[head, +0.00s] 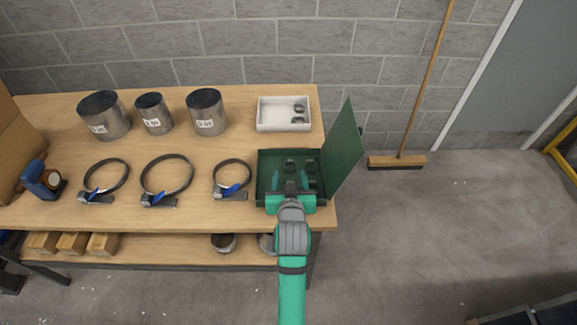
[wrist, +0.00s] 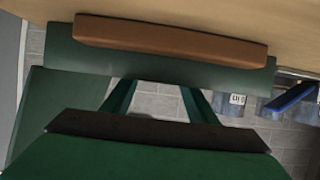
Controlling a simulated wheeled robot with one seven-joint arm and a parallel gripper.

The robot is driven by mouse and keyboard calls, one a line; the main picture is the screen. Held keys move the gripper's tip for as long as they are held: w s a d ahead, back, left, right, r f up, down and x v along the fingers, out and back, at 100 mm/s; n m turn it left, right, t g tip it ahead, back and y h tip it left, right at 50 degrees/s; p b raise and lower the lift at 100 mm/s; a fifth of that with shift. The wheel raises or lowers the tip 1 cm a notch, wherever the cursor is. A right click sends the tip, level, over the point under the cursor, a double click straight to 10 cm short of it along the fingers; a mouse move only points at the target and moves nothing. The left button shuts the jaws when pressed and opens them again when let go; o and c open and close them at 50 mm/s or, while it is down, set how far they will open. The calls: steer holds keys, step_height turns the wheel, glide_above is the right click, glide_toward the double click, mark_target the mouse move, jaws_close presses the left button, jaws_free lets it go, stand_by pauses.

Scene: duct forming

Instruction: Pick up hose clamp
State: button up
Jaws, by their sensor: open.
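Three ring-shaped metal hose clamps with blue levers lie in a row on the table: a left one (head: 122,181), a larger middle one (head: 191,180) and a smaller right one (head: 248,173). My gripper (head: 290,181) is open over the front part of the green box, to the right of the right clamp and apart from it. I see nothing held between its fingers. In the wrist view, a blue bar, likely a clamp lever (wrist: 290,98), shows at the right edge; no full clamp ring shows there.
The green box (head: 262,181) holds several small round pieces; its lid (head: 343,150) stands open at right. A white tray (head: 284,101) and three metal duct pieces (head: 205,115) stand behind. A blue tool (head: 37,181) sits at left. Bare tabletop (head: 150,222) lies in front of the clamps.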

mark_target(290, 165)
steer(key=shift+r+x, duration=0.1)
steer(key=shift+x, duration=1.3)
steer(key=shift+r+x, duration=0.15)
steer(key=shift+x, duration=1.2)
steer(key=shift+w+d, duration=0.1)
steer(key=c, duration=1.1)
